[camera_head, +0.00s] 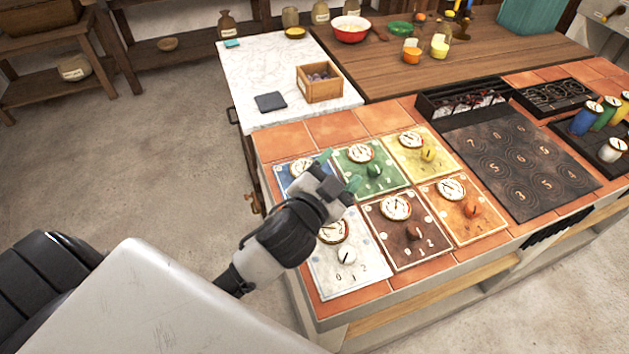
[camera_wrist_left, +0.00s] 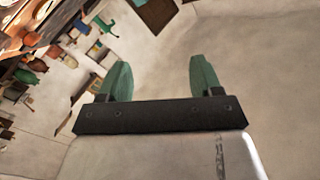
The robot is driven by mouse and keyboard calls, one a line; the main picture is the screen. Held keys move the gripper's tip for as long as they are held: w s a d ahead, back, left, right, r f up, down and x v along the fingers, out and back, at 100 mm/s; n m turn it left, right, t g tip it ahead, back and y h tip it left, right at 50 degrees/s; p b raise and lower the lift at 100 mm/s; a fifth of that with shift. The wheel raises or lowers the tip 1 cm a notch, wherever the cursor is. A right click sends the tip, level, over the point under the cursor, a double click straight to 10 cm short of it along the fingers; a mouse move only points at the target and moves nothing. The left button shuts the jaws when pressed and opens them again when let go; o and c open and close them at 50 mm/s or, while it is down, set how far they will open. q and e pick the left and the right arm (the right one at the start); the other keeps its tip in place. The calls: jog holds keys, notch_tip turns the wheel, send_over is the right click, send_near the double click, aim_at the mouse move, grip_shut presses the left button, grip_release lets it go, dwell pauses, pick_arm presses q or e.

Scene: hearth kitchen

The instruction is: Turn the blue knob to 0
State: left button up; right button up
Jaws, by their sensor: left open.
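The blue panel (camera_head: 284,178) lies at the back left of the tiled counter, with a round white dial (camera_head: 301,167) at its top. Its knob is hidden behind my left gripper and wrist. My left gripper (camera_head: 340,170) is over the panels, with its green fingertips near the border of the blue and green panels. It is open, and its fingers (camera_wrist_left: 155,78) stand apart with nothing between them in the left wrist view. I cannot tell its height above the counter. My right gripper is not in view.
Beside it are panels with green (camera_head: 374,170), yellow (camera_head: 428,154), white (camera_head: 346,254), brown (camera_head: 413,232) and orange (camera_head: 472,210) knobs. A dark numbered plate (camera_head: 520,170) lies to the right. A wooden box (camera_head: 320,88) stands on the marble top behind. Floor at left is clear.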

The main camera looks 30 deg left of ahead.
pick_arm(q)
jog(key=d+r+m+g+h, duration=0.4)
jog(key=d+m+h, duration=0.3)
jog(key=m+h, duration=0.3)
jog(key=d+r+m+g+h, duration=0.4)
jog(key=d+m+h, duration=0.3)
jog(key=m, duration=0.5)
jog(key=w+a+f+m+g+y, duration=0.3)
jog(key=a+f+m+g+y, duration=0.55)
jog(key=f+y, duration=0.2)
jog(key=w+a+n+g+y, duration=0.1)
jog(key=w+a+n+y, duration=0.15)
jog(key=a+y, duration=0.8)
jog(key=a+f+h, duration=0.1)
jog(key=f, duration=0.2)
jog(key=f+h, duration=0.1)
jog(key=f, duration=0.3)
jog(key=a+f+h+p, duration=0.1)
jog(key=f, duration=0.3)
jog(key=shift+a, duration=0.35)
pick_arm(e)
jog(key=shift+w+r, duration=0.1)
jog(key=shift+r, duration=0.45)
pick_arm(q)
jog(key=shift+c, duration=0.3)
